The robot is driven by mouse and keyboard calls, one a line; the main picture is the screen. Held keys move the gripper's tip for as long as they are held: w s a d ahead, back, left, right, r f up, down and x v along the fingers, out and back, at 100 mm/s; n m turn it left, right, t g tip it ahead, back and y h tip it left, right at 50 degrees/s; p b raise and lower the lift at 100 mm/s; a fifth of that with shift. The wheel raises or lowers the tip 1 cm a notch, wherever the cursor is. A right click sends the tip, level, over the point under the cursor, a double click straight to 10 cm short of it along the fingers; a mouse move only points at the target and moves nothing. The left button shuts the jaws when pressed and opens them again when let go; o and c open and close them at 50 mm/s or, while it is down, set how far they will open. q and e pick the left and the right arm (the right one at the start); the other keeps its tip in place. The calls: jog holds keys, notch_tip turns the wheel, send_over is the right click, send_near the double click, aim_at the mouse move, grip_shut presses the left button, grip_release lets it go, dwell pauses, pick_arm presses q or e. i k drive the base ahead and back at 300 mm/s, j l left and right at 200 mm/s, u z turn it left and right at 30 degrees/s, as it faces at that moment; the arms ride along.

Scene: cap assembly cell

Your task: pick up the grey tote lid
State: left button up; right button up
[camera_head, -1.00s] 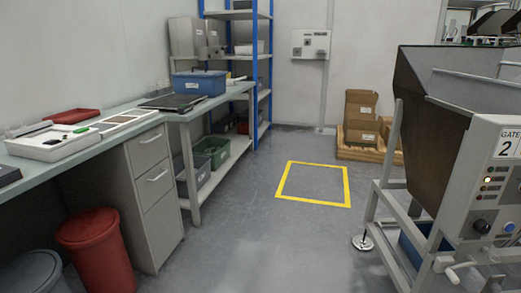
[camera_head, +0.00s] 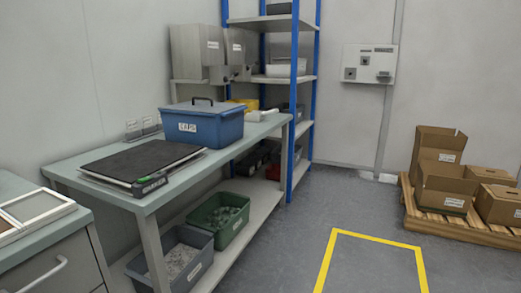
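I cannot make out a piece that is clearly a grey tote lid. A flat dark grey panel (camera_head: 140,158) with a lighter front edge lies on the bench top; I cannot tell whether it is a lid. A blue box (camera_head: 212,130) with a dark handle on top stands behind it to the right. A grey tote (camera_head: 202,264) stands open on the bench's lower shelf, with pale loose pieces in it. Neither of my grippers shows.
The green bench (camera_head: 150,202) runs along the left wall, with a green tote (camera_head: 236,234) on its lower shelf. A blue-post rack (camera_head: 302,100) stands beyond it. Cartons sit on a pallet (camera_head: 450,232) at right. The floor inside the yellow outline (camera_head: 378,238) is clear.

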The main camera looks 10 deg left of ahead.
aim_at(211, 107)
jog(key=i, duration=1.15)
